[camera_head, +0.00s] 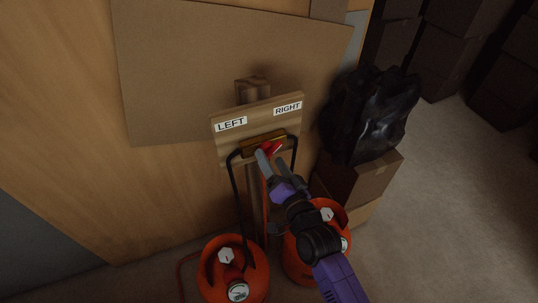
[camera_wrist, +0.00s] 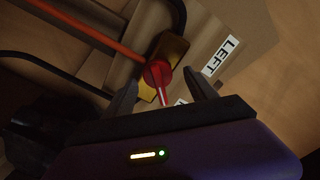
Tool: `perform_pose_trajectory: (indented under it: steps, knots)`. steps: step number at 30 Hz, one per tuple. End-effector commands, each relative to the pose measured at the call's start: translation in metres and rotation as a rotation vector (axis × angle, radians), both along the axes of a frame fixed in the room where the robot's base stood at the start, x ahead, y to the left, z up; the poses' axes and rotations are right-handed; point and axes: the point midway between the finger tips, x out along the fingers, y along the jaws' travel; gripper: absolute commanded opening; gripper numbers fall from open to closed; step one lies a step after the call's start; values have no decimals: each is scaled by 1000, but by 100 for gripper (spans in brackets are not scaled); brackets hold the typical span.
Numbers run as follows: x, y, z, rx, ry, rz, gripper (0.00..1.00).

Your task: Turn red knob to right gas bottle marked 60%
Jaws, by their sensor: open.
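The red knob (camera_wrist: 157,72) sits on a brass valve block (camera_wrist: 175,47). Its white-striped lever points down in the wrist view, between my open fingers, towards a mostly hidden white label. In the head view the red knob (camera_head: 272,148) is partly covered by my gripper (camera_head: 268,157). In the wrist view my gripper (camera_wrist: 162,92) is open, one finger each side of the lever; contact is unclear. A wooden board (camera_head: 225,151) carries LEFT (camera_head: 231,125) and RIGHT (camera_head: 288,108) labels. Orange left (camera_head: 256,272) and right (camera_head: 296,265) gas bottles stand below; their gauges and tags are unreadable.
Black hoses (camera_head: 236,195) curve down from both sides of the valve, and an orange hose (camera_wrist: 95,33) leaves it. A black bag (camera_head: 370,110) rests on cardboard boxes (camera_head: 360,183) at right, close to my arm. Open floor (camera_head: 450,210) lies farther right.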

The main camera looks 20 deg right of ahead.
Motion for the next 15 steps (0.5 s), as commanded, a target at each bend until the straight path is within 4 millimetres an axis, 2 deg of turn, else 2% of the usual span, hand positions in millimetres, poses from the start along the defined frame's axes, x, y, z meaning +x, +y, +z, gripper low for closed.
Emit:
perform_pose_trajectory:
  steps: [3,7,15]
  knots:
    - [-21,1,-2,1,1,1,66]
    - [-39,2,-2,2,1,3,66]
    - [-54,1,1,1,0,1,66]
